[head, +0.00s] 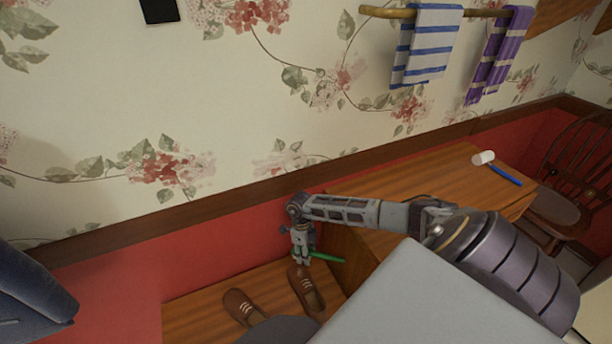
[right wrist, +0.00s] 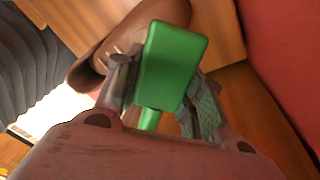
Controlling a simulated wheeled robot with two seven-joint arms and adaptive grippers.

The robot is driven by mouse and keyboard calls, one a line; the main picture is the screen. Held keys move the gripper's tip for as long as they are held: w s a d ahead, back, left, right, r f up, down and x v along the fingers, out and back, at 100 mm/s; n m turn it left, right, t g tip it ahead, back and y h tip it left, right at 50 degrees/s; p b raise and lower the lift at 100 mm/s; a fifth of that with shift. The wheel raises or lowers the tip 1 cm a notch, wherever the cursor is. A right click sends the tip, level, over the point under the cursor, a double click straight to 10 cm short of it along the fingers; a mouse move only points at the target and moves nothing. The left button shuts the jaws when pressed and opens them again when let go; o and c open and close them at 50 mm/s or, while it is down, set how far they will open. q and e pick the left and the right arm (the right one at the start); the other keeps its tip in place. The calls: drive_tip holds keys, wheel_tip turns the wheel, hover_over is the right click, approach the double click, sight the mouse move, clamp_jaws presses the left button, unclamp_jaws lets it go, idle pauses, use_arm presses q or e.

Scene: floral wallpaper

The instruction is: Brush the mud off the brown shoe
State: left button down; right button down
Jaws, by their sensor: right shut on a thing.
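My right gripper (head: 301,258) points down over the low wooden surface and is shut on a green brush (head: 327,257). In the right wrist view the brush (right wrist: 172,65) shows as a green block between the fingers, with a narrower green part below. A brown shoe (head: 306,290) with pale laces lies just below the gripper; it also shows behind the brush in the right wrist view (right wrist: 105,38). Whether brush and shoe touch, I cannot tell. A second brown shoe (head: 242,306) lies to the left. I cannot make out mud on either. My left gripper is not in view.
The shoes are on a low wooden surface (head: 190,318) against a red wall. A higher wooden top (head: 440,172) stands right of it, bearing a white-headed tool with a blue handle (head: 503,173). A wooden chair (head: 580,165) is at far right. Towels hang on a rail above.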

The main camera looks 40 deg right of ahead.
drive_tip(key=shift+r, duration=0.1)
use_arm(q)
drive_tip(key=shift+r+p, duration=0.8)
use_arm(e)
drive_tip(key=shift+v, duration=1.45)
